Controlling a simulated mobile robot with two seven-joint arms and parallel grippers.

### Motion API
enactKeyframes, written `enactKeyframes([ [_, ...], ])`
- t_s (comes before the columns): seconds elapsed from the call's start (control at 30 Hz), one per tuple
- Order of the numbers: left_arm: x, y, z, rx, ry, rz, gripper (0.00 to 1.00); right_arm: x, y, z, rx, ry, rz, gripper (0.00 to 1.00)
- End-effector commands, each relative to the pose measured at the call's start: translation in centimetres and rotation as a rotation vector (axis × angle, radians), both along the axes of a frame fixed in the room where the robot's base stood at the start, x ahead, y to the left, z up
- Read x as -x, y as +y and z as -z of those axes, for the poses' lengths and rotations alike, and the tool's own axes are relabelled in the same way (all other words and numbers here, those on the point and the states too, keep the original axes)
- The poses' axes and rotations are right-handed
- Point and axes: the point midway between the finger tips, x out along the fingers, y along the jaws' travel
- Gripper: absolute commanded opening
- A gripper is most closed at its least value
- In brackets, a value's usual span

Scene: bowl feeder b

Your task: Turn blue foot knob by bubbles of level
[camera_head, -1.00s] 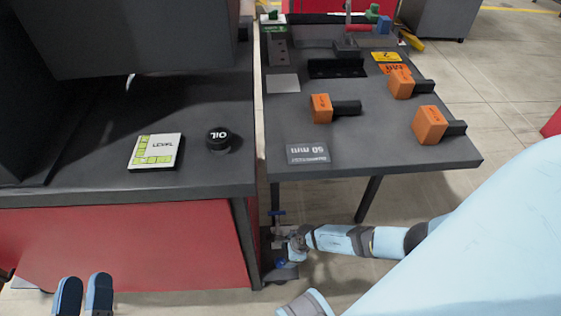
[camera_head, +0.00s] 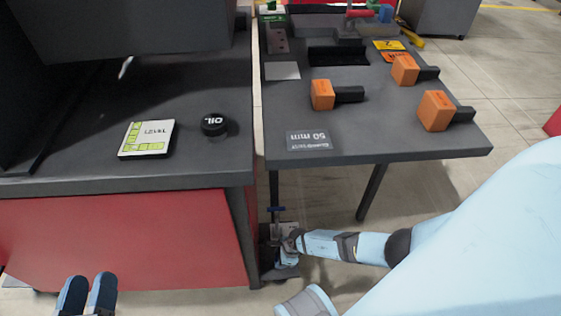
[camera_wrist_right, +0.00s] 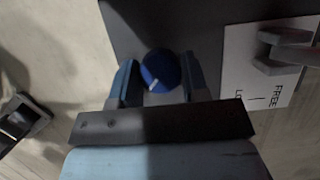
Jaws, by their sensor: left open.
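The level (camera_head: 156,133) is a white square plate with yellow-green vials along two sides, on the dark left bench top; its bubbles are too small to read. The blue foot knob (camera_wrist_right: 160,70) is round with a white mark and shows between the fingers of my right gripper (camera_wrist_right: 160,78) in the right wrist view. Both fingers appear to bear on its sides. In the head view my right gripper (camera_head: 287,245) is low beside the bench's corner leg, and the knob is hard to make out. My left gripper (camera_head: 87,293) is open and empty before the red panel.
A black OIL cap (camera_head: 214,124) sits on the left bench. The side table (camera_head: 400,148) holds several orange blocks with black handles. In the right wrist view a lever stands on a white FREE label plate (camera_wrist_right: 262,85) beside the knob.

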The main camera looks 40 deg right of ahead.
Motion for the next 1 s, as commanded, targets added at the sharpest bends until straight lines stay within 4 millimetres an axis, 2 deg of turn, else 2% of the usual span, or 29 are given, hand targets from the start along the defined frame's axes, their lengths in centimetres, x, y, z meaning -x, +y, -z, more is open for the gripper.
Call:
enactKeyframes([
  [0.23,0.0,0.1,-1.4,0.017,-0.031,-0.011,0.43,0.0,0.0,-0.3,0.001,0.0,0.078,0.18],
  [0.5,0.1,0.1,-1.2,0.022,-0.035,-0.014,0.43,0.0,0.0,0.0,0.0,0.0,0.099,0.18],
  [0.53,0.1,0.1,-1.2,0.022,-0.035,-0.014,0.43,0.0,0.0,0.0,0.0,0.0,0.099,0.46],
  [0.6,0.1,0.1,-1.2,0.022,-0.035,-0.014,0.43,0.0,0.0,0.0,0.0,0.0,0.099,0.62],
  [0.63,0.1,0.1,-1.2,0.022,-0.035,-0.014,0.43,0.0,0.0,0.0,0.0,0.0,0.099,0.67],
  [0.87,0.1,0.1,-1.3,0.022,-0.035,-0.014,0.43,0.0,0.0,0.0,0.0,0.0,0.099,0.67],
  [1.0,0.0,0.1,-2.2,0.024,-0.049,-0.017,0.43,0.2,-0.2,-0.8,0.001,0.0,0.098,0.67],
])
